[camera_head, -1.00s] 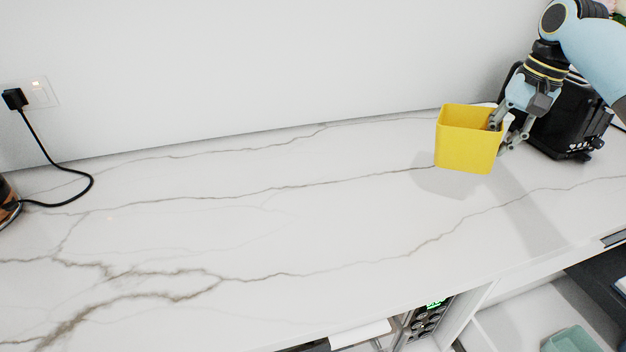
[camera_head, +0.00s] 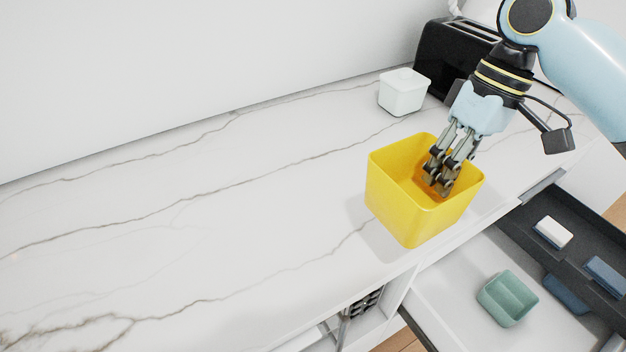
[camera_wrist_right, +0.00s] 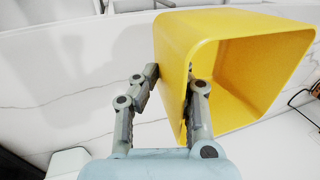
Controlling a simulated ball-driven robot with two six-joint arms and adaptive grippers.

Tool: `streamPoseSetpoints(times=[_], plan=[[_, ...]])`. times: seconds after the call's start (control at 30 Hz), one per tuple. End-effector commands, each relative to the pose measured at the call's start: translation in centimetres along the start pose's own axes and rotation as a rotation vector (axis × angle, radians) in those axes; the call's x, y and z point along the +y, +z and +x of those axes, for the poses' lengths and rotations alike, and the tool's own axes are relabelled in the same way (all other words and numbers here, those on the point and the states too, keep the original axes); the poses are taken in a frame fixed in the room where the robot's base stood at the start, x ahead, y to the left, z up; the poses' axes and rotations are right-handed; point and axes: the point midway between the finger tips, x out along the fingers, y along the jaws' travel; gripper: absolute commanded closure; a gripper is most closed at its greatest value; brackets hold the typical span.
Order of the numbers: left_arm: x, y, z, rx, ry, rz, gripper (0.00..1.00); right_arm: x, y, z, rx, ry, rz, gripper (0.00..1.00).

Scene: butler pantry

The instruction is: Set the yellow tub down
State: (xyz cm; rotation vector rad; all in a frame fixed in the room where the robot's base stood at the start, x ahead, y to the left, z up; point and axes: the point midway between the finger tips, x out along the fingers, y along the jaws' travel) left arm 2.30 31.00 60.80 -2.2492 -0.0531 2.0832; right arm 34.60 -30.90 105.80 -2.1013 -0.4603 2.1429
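The yellow tub (camera_head: 395,200) is an open-topped, square-walled container, tilted in the head view near the front edge of the marble counter (camera_head: 230,210). A shadow lies by its left side, and it appears held a little above the counter. My right gripper (camera_head: 440,180) reaches down to it from the upper right. In the right wrist view, the gripper (camera_wrist_right: 175,90) pinches one wall of the tub (camera_wrist_right: 185,40), one finger inside and one outside. The tub's underside is hidden. My left gripper is not in view.
A small white tub (camera_head: 404,92) stands behind, beside a black toaster (camera_head: 450,55). Below the front edge, an open drawer area holds a green tub (camera_head: 508,298) and a dark tray (camera_head: 530,215) with white and blue items. The counter's left and middle are clear.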

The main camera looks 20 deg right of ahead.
Motion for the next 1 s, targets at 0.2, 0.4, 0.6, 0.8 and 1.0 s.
streamPoseSetpoints(times=[0.2,0.4,0.6,0.8,1.0], plan=[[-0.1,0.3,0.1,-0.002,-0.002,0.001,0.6,-0.7,-3.1,2.1,0.004,-0.009,0.003,1.0],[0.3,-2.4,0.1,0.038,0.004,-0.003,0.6,-1.4,-7.8,5.3,0.002,-0.006,0.002,1.0],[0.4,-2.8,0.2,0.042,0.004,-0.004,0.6,-1.7,-10.7,7.4,0.001,-0.002,0.002,1.0],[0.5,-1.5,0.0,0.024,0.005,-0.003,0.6,-1.3,-11.0,9.2,-0.003,0.0,0.003,1.0],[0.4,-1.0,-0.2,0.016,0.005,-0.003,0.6,-0.7,-11.0,11.5,0.001,0.0,0.001,1.0]])
